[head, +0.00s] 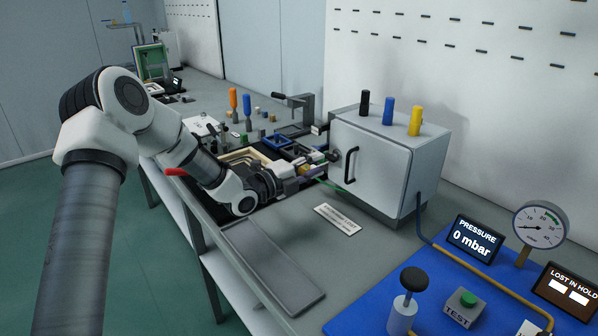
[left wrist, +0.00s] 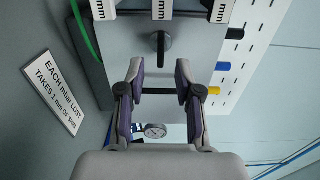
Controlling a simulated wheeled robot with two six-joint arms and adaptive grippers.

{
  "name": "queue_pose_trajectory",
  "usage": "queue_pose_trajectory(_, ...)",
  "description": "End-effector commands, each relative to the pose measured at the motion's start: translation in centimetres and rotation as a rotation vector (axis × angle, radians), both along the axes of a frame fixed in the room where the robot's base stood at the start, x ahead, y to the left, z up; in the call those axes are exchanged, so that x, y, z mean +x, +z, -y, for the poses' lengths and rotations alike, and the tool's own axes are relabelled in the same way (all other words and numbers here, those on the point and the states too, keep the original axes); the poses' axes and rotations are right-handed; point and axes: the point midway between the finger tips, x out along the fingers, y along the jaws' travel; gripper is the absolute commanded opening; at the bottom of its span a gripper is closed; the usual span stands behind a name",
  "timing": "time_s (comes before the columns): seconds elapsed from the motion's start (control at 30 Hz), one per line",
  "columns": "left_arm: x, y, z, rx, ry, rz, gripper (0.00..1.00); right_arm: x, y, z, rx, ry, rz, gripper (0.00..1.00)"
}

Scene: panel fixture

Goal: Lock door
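A grey box with a door (head: 385,185) stands on the bench. The door has a black bar handle (head: 350,165) and, left of it, a dark lever latch (head: 333,157). My left gripper (head: 312,172) is in front of the door's left edge, close to the latch. In the left wrist view my left gripper (left wrist: 159,75) is open, its purple-padded fingers apart. The lever (left wrist: 161,50) shows beyond the fingertips, in line with the gap. The bar handle (left wrist: 158,91) shows behind the fingers, its ends hidden. I cannot see contact. My right gripper is not in view.
Black, blue and yellow pegs (head: 388,112) stand on the box. A white label plate (head: 337,219) lies before it. A blue panel with a gauge (head: 541,225) and test button (head: 467,300) is at the right. Tools and small parts crowd the bench behind my left arm.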

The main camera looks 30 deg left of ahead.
Motion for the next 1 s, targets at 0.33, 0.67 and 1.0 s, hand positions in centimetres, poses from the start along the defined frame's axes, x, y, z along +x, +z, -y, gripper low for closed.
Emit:
queue_pose_trajectory(0.33,-6.4,0.1,-2.2,-0.005,0.000,0.002,0.34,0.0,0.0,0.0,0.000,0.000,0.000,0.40)
queue_pose_trajectory(0.67,-6.8,0.0,-2.3,0.000,-0.003,0.002,0.34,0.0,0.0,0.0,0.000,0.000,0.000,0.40)
queue_pose_trajectory(1.0,-6.8,0.0,-2.3,-0.001,-0.002,0.002,0.34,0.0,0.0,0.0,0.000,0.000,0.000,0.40)
